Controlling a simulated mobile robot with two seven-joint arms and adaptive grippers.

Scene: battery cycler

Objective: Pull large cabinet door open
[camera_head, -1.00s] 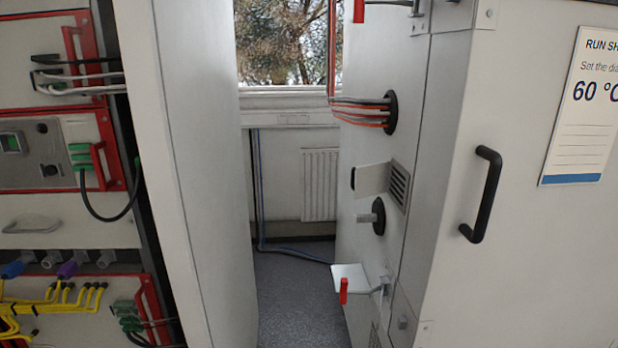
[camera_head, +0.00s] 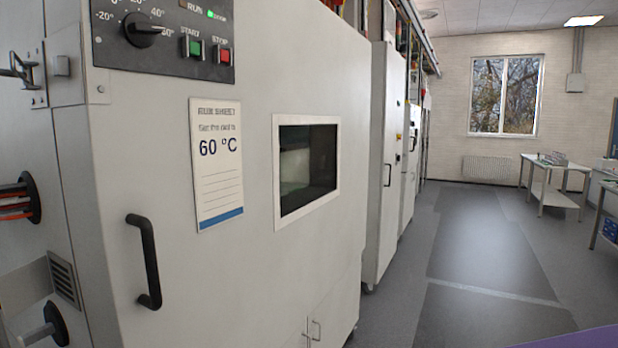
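The large cabinet door (camera_head: 255,240) is pale grey and looks shut, facing me at a slant on the left. Its black bar handle (camera_head: 147,262) stands upright near the door's left edge. A run sheet (camera_head: 216,163) reading 60 °C and a small dark window (camera_head: 307,164) are on the door. A control panel (camera_head: 170,36) with a dial, a green START button and a red STOP button sits at the top. Neither of my grippers is in view.
More tall cabinets (camera_head: 381,160) stand in a row behind the large one. Open grey floor (camera_head: 465,300) lies to the right. A workbench (camera_head: 556,172) stands at the far right, near a window (camera_head: 505,95). A pipe stub (camera_head: 45,328) sticks out at the lower left.

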